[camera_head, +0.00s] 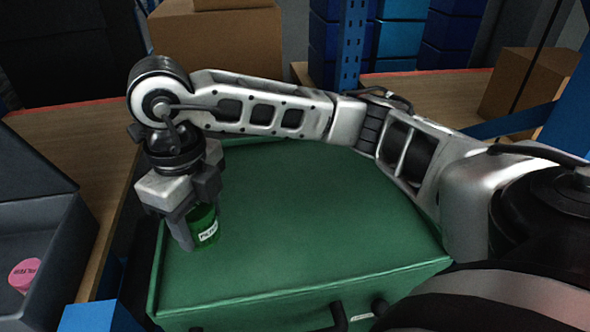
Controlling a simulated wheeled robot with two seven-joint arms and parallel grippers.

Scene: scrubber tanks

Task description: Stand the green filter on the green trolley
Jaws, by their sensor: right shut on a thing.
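The green filter (206,231) is a small cylinder with a white label, at the left of the green trolley. My right gripper (194,222) is shut on it from above, with the fingers pointing down. The green trolley (310,215) has a broad flat top that fills the middle of the view. The filter is over the left part of this top. I cannot tell whether its base touches the top, and its upper part is partly hidden by the fingers. My left gripper is not in view.
A dark open case (40,235) at the left holds a pink labelled piece (25,274). A wooden shelf (85,150) with cardboard boxes (222,40) and a blue post (350,45) stand behind. The trolley top right of the filter is clear beneath my arm.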

